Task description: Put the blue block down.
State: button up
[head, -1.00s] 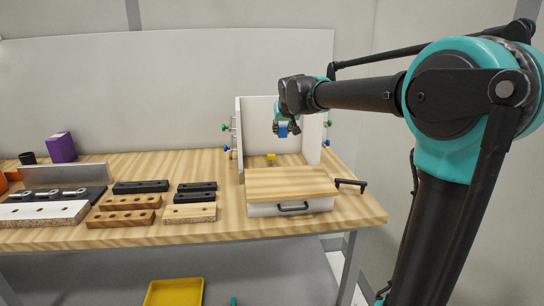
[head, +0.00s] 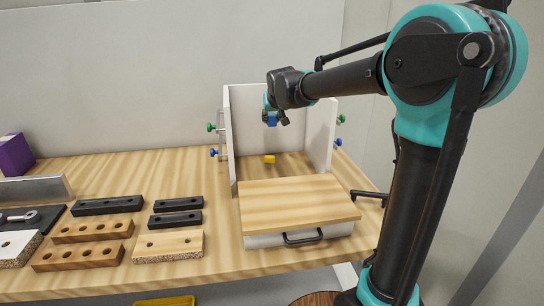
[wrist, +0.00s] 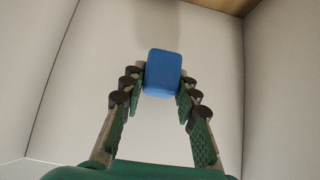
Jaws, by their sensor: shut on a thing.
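The blue block (head: 272,118) is held up in the air in front of the white cabinet's back panel. My gripper (wrist: 162,92) is shut on it, with a green-padded finger on each side in the wrist view, where the blue block (wrist: 163,70) shows between the fingertips. In the head view my gripper (head: 278,119) is small and partly hidden by my wrist. A yellow block (head: 269,159) sits below on the wooden surface inside the cabinet, apart from the blue one.
White side panels (head: 320,135) with green and blue knobs flank the space. In front is a wood-topped drawer box (head: 298,205) with a black handle. Drilled wooden and black bars (head: 92,231) lie on the table at left, near a purple box (head: 14,155).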

notch_tip(320, 180, down, 15)
dwell(0.4)
jog(key=o, duration=1.1)
jog(key=shift+f, duration=0.1)
jog(key=shift+o, duration=0.2)
jog(key=v, duration=1.2)
